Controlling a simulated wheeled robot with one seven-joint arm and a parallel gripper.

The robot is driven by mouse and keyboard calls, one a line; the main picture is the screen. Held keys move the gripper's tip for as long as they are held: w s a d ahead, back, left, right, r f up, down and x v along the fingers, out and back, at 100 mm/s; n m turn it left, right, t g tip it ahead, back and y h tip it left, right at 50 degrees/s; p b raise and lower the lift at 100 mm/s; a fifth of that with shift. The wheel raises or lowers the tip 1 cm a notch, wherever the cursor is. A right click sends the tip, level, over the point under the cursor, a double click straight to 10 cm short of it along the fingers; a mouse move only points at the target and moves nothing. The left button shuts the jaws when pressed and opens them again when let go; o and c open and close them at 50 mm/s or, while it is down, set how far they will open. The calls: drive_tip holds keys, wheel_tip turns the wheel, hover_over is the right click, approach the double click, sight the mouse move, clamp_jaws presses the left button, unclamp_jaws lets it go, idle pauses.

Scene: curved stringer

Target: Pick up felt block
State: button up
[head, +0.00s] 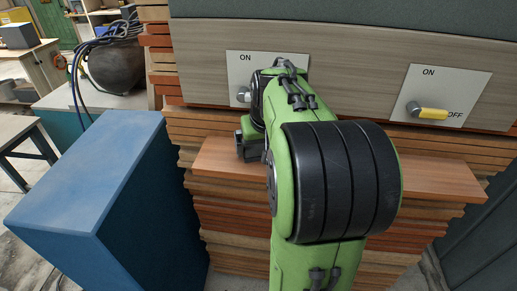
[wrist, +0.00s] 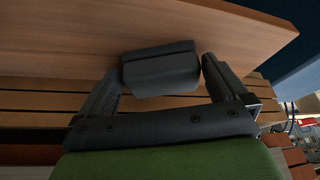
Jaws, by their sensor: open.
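A dark grey block, which looks like the felt block (wrist: 160,76), rests against the wooden board in the wrist view. My gripper (wrist: 161,68) is open, with one finger on each side of the block. The left finger is very close to the block's left end; I cannot tell whether it touches. A narrow gap shows at the right finger. In the head view, my green and black arm covers most of the gripper, and I cannot make out the block there.
The wooden board (head: 430,178) lies on a stack of planks (head: 235,222). Behind it, a panel carries two ON plates, the right one with a yellow-handled switch (head: 428,112). A large blue box (head: 95,185) stands close on the left. A grey cabinet is at the right.

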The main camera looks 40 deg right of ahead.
drive_tip(key=shift+s+a+r, duration=0.15)
drive_tip(key=shift+c, duration=0.8)
drive_tip(key=c, duration=0.7)
drive_tip(key=shift+s+a+r, duration=0.15)
drive_tip(key=shift+a+r, duration=0.1)
drive_tip(key=shift+r, duration=0.1)
wheel_tip(320, 180, up, 7)
drive_tip(key=p, duration=0.1)
drive_tip(key=s+a, duration=0.4)
drive_tip(key=a, duration=0.1)
drive_tip(key=s+a+b, duration=0.1)
drive_tip(key=s+a, duration=0.3)
drive_tip(key=a, duration=0.1)
drive_tip(key=s+a+b, duration=0.1)
drive_tip(key=s+a, duration=0.3)
drive_tip(key=a, duration=0.1)
drive_tip(key=shift+a+f, duration=0.15)
drive_tip(key=shift+f, duration=0.25)
